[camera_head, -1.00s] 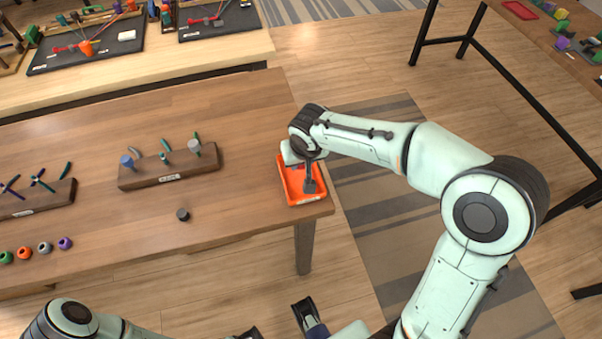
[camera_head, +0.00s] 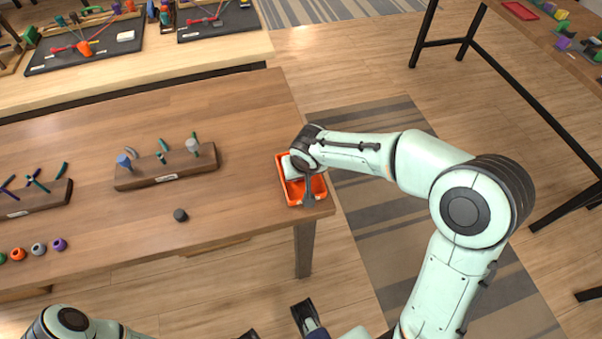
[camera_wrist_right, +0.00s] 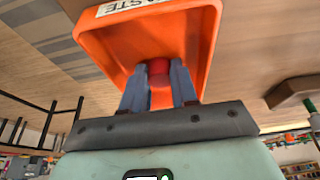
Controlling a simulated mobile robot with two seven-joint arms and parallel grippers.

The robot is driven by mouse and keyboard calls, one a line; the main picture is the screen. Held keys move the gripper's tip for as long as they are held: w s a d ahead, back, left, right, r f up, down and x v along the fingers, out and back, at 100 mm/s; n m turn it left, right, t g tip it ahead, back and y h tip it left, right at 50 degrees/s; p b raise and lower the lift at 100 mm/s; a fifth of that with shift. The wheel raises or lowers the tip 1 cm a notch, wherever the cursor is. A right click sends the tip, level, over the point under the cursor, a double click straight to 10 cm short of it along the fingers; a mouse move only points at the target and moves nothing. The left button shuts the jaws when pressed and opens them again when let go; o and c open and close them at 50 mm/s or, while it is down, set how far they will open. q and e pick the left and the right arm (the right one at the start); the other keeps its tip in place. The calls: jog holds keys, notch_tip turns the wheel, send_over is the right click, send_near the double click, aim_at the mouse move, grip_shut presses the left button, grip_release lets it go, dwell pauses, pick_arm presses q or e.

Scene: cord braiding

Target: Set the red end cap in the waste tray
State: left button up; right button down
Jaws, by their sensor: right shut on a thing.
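The orange waste tray (camera_head: 284,188) sits at the right end of the wooden table. It also fills the upper part of the right wrist view (camera_wrist_right: 200,45), with part of its label showing. My right gripper (camera_wrist_right: 159,72) is over the tray, its fingers shut on the red end cap (camera_wrist_right: 160,67). The cap shows between the fingertips against the tray's inside; whether it touches the tray floor I cannot tell. In the head view my wrist hides the cap. My left gripper (camera_head: 276,320) is at the bottom edge, fingers apart and empty, away from the table.
A wooden rack (camera_head: 150,177) with several pegs stands left of the tray. A small dark cylinder (camera_head: 180,215) lies on the table before it. Several coloured rings (camera_head: 38,249) are at the far left. The tabletop between rack and tray is clear.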

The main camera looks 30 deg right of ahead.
jog(key=shift+s+f, duration=0.3)
jog(key=shift+f, duration=0.45)
jog(key=c, duration=0.9)
grip_release()
jog(key=shift+o, duration=0.2)
jog(key=shift+r+p, duration=0.3)
jog(key=shift+r, duration=0.05)
jog(key=w+d+p+v, duration=0.1)
jog(key=p+v, duration=0.1)
jog(key=v, duration=1)
jog(key=shift+a+r, duration=0.5)
jog(key=shift+a, duration=0.05)
jog(key=shift+s, duration=0.15)
